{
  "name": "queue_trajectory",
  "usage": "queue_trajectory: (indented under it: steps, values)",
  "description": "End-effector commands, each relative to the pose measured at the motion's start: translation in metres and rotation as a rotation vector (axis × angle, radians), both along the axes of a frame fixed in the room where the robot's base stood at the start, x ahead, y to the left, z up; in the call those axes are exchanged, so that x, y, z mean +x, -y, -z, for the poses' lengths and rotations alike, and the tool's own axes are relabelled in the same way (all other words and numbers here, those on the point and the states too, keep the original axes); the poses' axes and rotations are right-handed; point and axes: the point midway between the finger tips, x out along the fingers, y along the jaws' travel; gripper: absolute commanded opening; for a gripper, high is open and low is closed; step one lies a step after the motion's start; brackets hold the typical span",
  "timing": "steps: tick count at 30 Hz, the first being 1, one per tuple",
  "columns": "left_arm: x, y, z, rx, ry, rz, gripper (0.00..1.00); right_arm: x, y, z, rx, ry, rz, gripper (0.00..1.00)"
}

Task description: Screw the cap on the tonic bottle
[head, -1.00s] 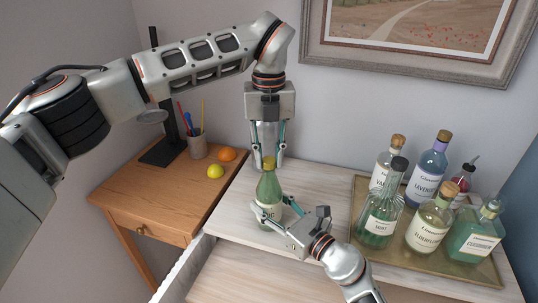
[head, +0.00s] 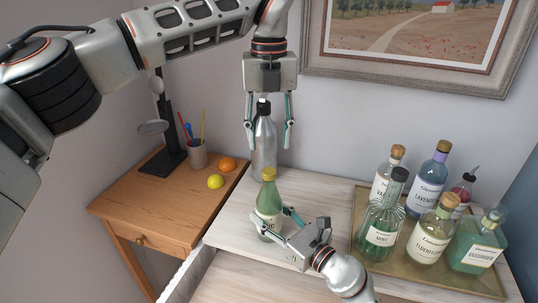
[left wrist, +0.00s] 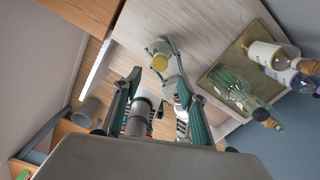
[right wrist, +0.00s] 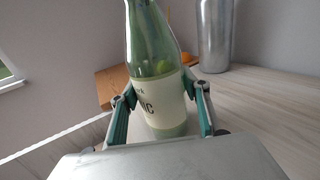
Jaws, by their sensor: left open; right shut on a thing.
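The green tonic bottle (head: 268,207) stands upright near the front edge of the pale top. Its yellow cap (head: 269,174) sits on the mouth; how tight it is cannot be told. The cap also shows from above in the left wrist view (left wrist: 160,62). My left gripper (head: 268,146) is open and empty above the cap, pointing down, apart from it. My right gripper (right wrist: 163,92) is shut on the bottle's body around the cream label; this bottle body (right wrist: 155,55) fills the middle of the right wrist view. The bottle's base is partly hidden.
A silver bottle (head: 264,143) with a black top stands close behind the tonic bottle. A brass tray (head: 364,205) with several bottles is at the right. A wooden side table (head: 140,205) at the left holds a pencil cup (head: 198,155), a lemon and an orange.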

Motion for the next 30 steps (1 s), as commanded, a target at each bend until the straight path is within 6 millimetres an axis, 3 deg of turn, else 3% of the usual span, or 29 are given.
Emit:
queue_trajectory:
  steps: [6,18,19,21,30]
  values:
    - [0.000,0.000,-0.031,0.001,0.002,-0.002,0.41,0.000,0.000,0.000,-0.001,-0.001,0.000,0.00]
    - [0.000,0.000,-0.038,0.000,0.000,0.000,0.41,0.000,0.000,0.000,0.000,0.000,0.000,0.00]
    - [0.000,0.000,-0.038,0.000,0.000,0.000,0.41,0.000,0.000,0.000,0.000,0.000,0.000,0.49]
    - [0.000,0.000,-0.038,0.000,0.000,0.000,0.41,0.000,0.000,0.000,0.000,0.000,0.000,0.66]
    - [0.000,0.000,-0.038,0.000,0.000,0.000,0.41,0.000,0.000,0.000,0.000,0.000,0.000,0.66]
